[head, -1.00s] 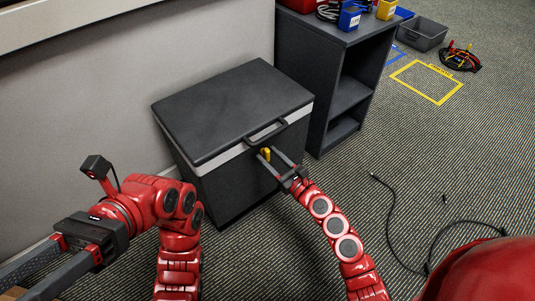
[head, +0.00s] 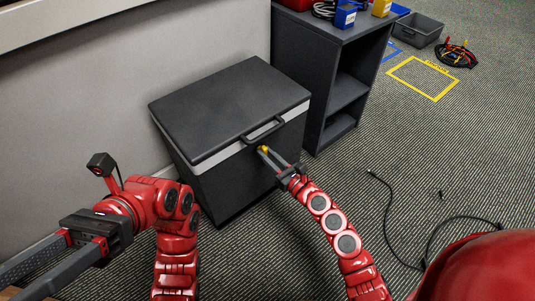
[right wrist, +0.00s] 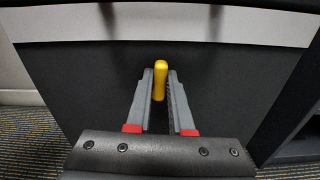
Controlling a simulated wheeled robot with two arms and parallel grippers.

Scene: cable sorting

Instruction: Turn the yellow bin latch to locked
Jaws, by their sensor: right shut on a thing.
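The yellow latch (head: 263,149) is on the front of a dark lidded bin (head: 228,105), just below its pale band and handle. In the right wrist view the latch (right wrist: 160,80) is a rounded yellow lever that stands upright in the picture. My right gripper (head: 267,154) is shut on the latch, with one grey finger on each side of it. The right wrist view shows the fingertips (right wrist: 160,78) at the lever. The fingers partly hide the latch in the head view. My left gripper (head: 40,272) is open and empty at the lower left, its fingertips near the picture edge.
A dark shelf unit (head: 335,100) stands close to the right of the bin, with blue and yellow boxes on top. A wall (head: 80,110) is behind the bin. A black cable (head: 387,215) lies on the carpet at the right. A grey tray (head: 417,30) stands farther back.

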